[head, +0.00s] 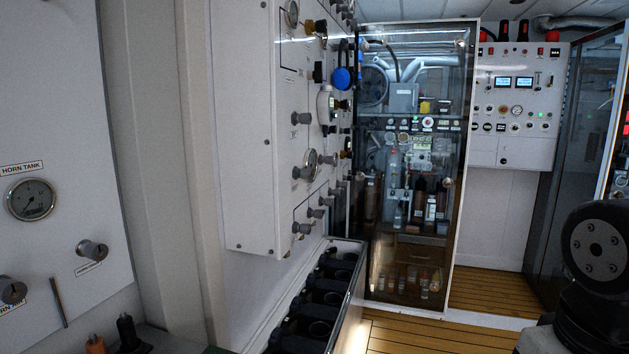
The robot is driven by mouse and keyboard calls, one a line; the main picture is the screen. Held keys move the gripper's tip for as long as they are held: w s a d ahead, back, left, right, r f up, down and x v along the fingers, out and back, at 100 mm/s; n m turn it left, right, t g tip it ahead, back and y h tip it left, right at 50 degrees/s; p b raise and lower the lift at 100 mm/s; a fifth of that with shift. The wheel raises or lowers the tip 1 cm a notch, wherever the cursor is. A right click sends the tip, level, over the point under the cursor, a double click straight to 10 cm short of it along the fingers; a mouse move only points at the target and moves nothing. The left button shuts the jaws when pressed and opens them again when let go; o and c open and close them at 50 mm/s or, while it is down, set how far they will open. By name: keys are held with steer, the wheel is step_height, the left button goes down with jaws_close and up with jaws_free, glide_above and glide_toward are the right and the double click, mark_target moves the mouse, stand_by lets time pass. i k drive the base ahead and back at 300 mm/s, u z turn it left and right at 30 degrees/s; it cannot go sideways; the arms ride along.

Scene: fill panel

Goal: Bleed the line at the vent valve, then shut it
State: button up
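In the head view a white wall panel (238,150) stands at the centre left, seen at a steep angle. It carries several grey knobs, such as one low knob (301,228), and round gauges, one (310,162) among the knobs. A blue round part (343,78) and a grey-white fitting (325,104) stick out from its far side. I cannot tell which knob is the vent valve or whether any valve is open; its labels are too small to read. My gripper is not in view; a dark joint of my arm shows at the lower right.
A nearer panel at left has a gauge (31,199) labelled HORN TANK and a knob (91,249). A long rack (354,318) with dark round openings stands below the white panel. A glass cabinet (457,180) stands behind. Wooden floor (400,335) is clear at the right.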

mark_target(305, 174)
steer(key=z, duration=0.05)
steer(key=k, duration=0.1)
steer(key=z, duration=0.9)
steer(key=i, duration=1.55)
steer(key=u, duration=2.1)
